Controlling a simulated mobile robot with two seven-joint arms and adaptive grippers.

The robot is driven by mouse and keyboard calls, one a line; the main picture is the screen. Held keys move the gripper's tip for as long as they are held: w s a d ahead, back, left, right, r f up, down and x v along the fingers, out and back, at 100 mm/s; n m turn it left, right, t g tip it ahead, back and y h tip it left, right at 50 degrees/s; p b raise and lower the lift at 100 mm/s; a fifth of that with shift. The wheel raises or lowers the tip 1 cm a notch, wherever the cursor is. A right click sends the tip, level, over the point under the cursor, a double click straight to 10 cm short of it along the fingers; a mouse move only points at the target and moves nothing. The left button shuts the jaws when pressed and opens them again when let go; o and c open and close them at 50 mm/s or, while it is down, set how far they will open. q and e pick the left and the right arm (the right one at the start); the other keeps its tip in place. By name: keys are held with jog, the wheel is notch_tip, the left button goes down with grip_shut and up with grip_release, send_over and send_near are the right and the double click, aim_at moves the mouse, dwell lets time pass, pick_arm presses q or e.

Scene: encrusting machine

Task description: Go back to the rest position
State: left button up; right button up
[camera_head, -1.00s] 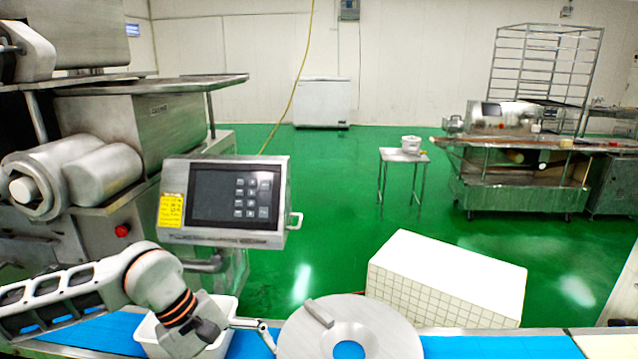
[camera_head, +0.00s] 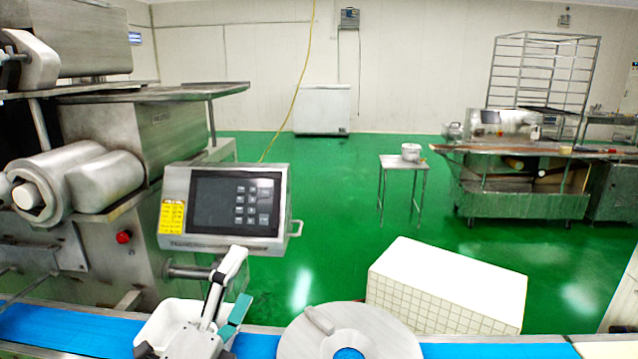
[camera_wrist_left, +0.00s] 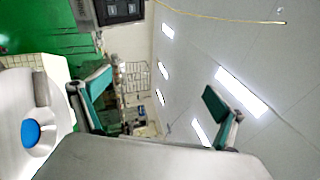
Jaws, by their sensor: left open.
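My left gripper (camera_head: 231,290) is open and empty in the head view, raised in front of the control panel's lower edge and over the white bin (camera_head: 152,338). In the left wrist view its two teal finger pads (camera_wrist_left: 155,95) are spread wide with nothing between them. The arm behind it is mostly out of the head view. My right gripper is in neither view.
A round metal disc (camera_head: 300,340) with a central hole lies on the blue belt (camera_head: 60,325), right of the bin. The control panel (camera_head: 225,205) is close behind the gripper. A white tiled block (camera_head: 450,280) stands beyond the belt.

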pick_arm(q)
jog(key=s+a+f+n+g+y, duration=0.3)
jog(key=a+f+n+y, duration=0.25)
jog(key=a+f, duration=0.3)
jog(key=s+a+f+n+g+y, duration=0.2)
jog(key=a+f+n+g+y, duration=0.15)
jog(key=a+f+n, duration=0.45)
jog(key=s+a+f+n+g+y, duration=0.1)
jog(key=s+a+f+n+g, duration=0.2)
jog(key=s+f, duration=0.45)
jog(key=s+a+f+g+y, duration=0.1)
jog(key=s+a+f+g, duration=0.3)
jog(key=s+f, duration=0.35)
jog(key=w+d+f+n+t+h, duration=0.1)
jog(key=d+f+n+t+h, duration=0.2)
jog(key=d+f+h, duration=0.4)
jog(key=shift+w+d+f+t, duration=0.4)
jog(key=shift+d+f, duration=2.45)
jog(key=shift+d, duration=1.9)
